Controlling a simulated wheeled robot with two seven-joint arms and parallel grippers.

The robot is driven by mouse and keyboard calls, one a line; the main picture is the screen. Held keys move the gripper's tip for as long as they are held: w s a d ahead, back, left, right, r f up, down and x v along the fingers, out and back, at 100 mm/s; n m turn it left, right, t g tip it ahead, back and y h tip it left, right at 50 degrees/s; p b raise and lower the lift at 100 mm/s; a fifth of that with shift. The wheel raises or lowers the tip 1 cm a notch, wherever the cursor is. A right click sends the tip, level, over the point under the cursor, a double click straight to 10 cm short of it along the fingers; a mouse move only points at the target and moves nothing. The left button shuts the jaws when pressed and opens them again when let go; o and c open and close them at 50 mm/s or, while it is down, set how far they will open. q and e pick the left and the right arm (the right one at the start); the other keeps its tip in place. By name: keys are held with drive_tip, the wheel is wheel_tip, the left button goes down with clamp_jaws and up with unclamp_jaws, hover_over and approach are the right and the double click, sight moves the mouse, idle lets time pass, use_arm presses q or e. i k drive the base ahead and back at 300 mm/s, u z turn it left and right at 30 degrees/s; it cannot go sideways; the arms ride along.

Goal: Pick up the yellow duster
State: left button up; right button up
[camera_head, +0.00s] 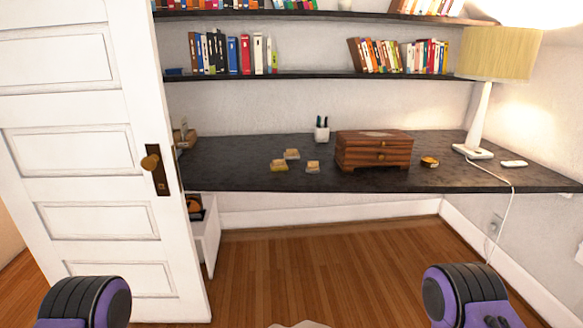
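Several small things lie on the dark desk (235,180). Three of them are small blocks grouped left of the wooden box: the front left one, yellow with a pale top, looks like the yellow duster (279,165). A tan block (291,154) lies just behind it to the right, and a paler block (313,166) lies to its right. They are too small to tell in detail. Only purple and black links of my two arms show at the bottom corners. Neither gripper is in view, and nothing of mine is near the desk.
A wooden box (373,150), a pen cup (321,130) and a lamp (483,110) stand on the desk. An open white door (90,150) reaches the desk's left end. A white drawer unit (207,235) stands under that end. The wooden floor (320,265) before the desk is clear.

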sight(278, 165)
drive_tip(key=z, duration=1.55)
drive_tip(key=i, duration=2.15)
drive_tip(key=u, duration=1.1)
